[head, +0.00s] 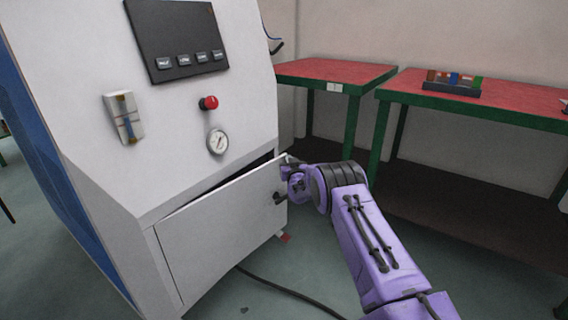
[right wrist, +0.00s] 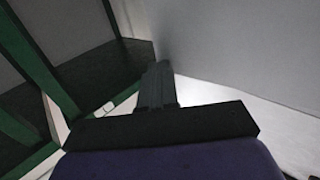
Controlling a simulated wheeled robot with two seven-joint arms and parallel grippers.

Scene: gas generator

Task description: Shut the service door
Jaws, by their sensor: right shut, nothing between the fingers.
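The service door (head: 222,229) is a white panel low on the front of the white machine (head: 190,130). It stands slightly ajar, with a dark gap along its top edge that widens toward the right. My left gripper is not in view.
Two red-topped green tables (head: 335,72) (head: 500,97) stand at the right by the wall. A small rack (head: 453,83) sits on the nearer one. A black cable (head: 290,291) lies on the floor.

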